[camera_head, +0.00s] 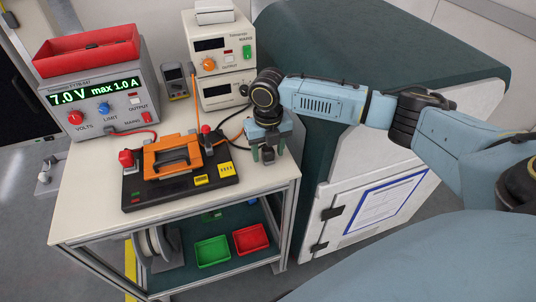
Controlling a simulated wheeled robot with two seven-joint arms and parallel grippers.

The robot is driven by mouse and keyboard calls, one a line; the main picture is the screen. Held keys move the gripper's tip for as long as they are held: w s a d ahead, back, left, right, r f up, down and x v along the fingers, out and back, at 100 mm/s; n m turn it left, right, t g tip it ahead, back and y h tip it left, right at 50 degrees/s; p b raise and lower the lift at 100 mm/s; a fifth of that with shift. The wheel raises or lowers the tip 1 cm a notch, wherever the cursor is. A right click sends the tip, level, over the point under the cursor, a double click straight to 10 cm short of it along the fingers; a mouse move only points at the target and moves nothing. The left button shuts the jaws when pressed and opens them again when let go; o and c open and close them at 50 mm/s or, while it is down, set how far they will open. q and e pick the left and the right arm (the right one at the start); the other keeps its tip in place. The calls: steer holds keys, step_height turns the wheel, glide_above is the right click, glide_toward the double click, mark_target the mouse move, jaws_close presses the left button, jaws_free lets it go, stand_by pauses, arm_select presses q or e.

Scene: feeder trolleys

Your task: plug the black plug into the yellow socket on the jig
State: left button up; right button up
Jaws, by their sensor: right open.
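The jig is a black base (150,198) with an orange frame (172,158) on top, on the trolley's white top. Two yellow patches sit on its right part, one at the front (200,180) and one nearer the right edge (226,169); I cannot tell which is the socket. A dark shape (212,139) with black cable lies at the jig's back right corner; I cannot tell whether it is the black plug. My right gripper (268,155) points down, open, over the trolley's right side, right of the jig and apart from it. My left gripper is out of view.
A power supply (88,92) with a red tray (88,53) stands at the back left. Stacked instruments (220,62) and a handheld meter (175,82) stand behind the jig. Cables loop between jig and gripper. Green (212,251) and red (251,239) bins sit below.

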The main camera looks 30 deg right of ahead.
steer(key=c, duration=1)
step_height(320, 180, up, 10)
steer(key=shift+r+p, duration=0.1)
steer(key=shift+p, duration=0.35)
